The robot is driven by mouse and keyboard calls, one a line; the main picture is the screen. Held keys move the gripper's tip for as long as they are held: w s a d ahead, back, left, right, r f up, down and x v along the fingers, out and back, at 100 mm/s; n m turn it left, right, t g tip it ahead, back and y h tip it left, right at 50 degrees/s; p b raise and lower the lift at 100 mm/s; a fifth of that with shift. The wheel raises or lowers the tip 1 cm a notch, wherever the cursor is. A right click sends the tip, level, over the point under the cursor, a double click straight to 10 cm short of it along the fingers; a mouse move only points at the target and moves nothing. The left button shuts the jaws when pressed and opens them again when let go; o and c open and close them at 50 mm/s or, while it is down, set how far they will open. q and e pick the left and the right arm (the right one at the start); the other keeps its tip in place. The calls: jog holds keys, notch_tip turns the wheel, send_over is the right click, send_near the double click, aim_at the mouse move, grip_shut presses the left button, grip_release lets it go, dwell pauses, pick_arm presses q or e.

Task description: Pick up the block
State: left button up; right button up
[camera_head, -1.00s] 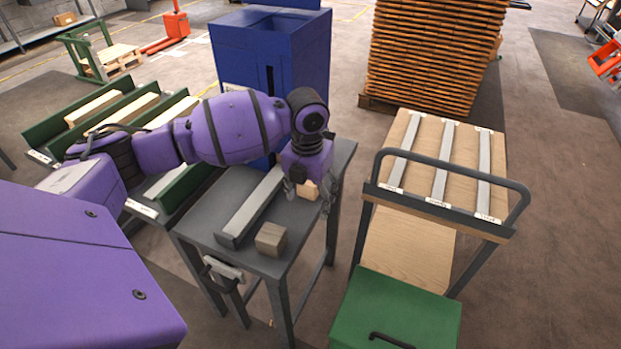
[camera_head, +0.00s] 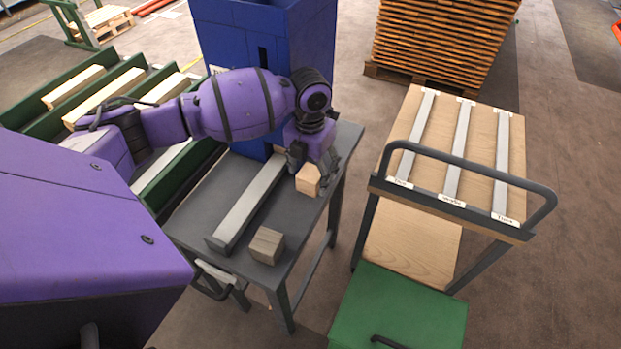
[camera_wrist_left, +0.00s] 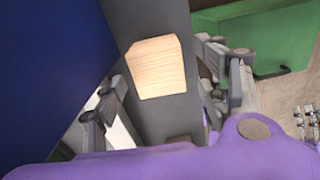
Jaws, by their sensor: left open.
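A pale wooden block (camera_head: 308,180) stands on the grey table (camera_head: 208,192) near its far right corner. My left gripper (camera_head: 311,168) is open at this block, its fingers pointing down. In the left wrist view the pale block (camera_wrist_left: 156,67) lies ahead of the open left gripper (camera_wrist_left: 165,98), between the lines of its two fingers, with no clear contact. A second, greyer wooden block (camera_head: 266,246) sits at the table's near edge, well away from the gripper. My right gripper is not in view.
A grey metal channel (camera_head: 246,203) lies along the table beside both blocks. A tall blue bin (camera_head: 225,45) stands close behind the table. Green racks (camera_head: 50,118) holding timber are at left. A trolley with labelled strips (camera_head: 475,150) is at right.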

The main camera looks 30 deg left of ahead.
aim_at(309, 174)
pick_arm(q)
notch_tip(309, 174, down, 4)
jog(key=shift+r, duration=0.15)
jog(key=shift+a, duration=0.1)
jog(key=c, duration=1.3)
jog(key=shift+r, duration=0.1)
jog(key=shift+r, duration=0.45)
notch_tip(309, 174, up, 2)
jog(key=shift+r, duration=0.1)
jog(key=s+a+r, duration=0.1)
jog(key=s+r, duration=0.2)
jog(key=s, duration=0.1)
jog(key=s+a+r+p, duration=0.1)
jog(key=s+r, duration=0.2)
jog(key=s, duration=0.2)
jog(key=s+r, duration=0.3)
jog(key=s, duration=0.1)
jog(key=shift+s+a+r, duration=0.35)
jog(key=shift+s+a, duration=0.05)
